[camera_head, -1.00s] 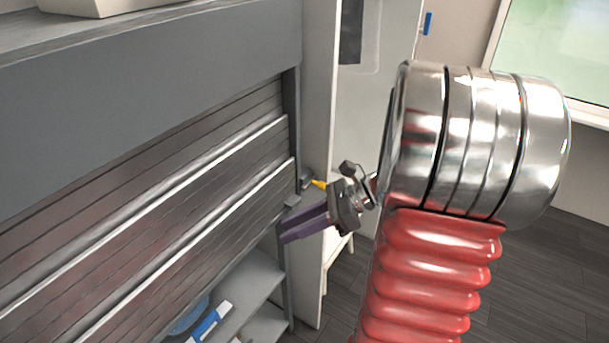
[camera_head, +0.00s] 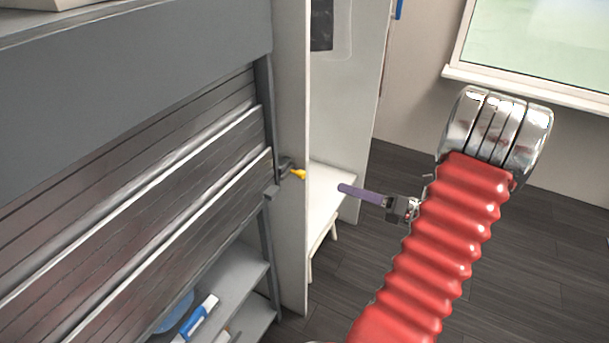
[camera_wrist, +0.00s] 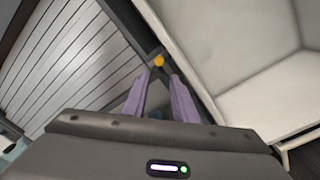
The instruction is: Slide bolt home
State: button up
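The bolt, with a yellow knob (camera_head: 298,174), sits on the right side post of the slatted shutter (camera_head: 180,200), near its lower edge. A dark bracket (camera_head: 272,191) is beside it. In the wrist view the yellow knob (camera_wrist: 159,61) shows just beyond the fingertips, roughly midway between them. My gripper (camera_head: 343,187) is to the right of the knob in the head view, apart from it. Its two purple fingers, also in the wrist view (camera_wrist: 162,78), stand apart with nothing between them. How far the bolt is slid in cannot be told.
A pale upright panel (camera_head: 293,110) stands right behind the bolt, with a white bench (camera_head: 330,195) beyond. Shelves (camera_head: 240,285) with blue and white items are below the shutter.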

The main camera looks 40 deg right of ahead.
aim_at(304, 176)
jog(key=shift+w+a, duration=0.1)
jog(key=shift+w, duration=0.05)
jog(key=x, duration=1.3)
jog(key=shift+w+a, duration=0.1)
jog(key=shift+w, duration=0.2)
jog(key=shift+c, duration=0.4)
grip_shut()
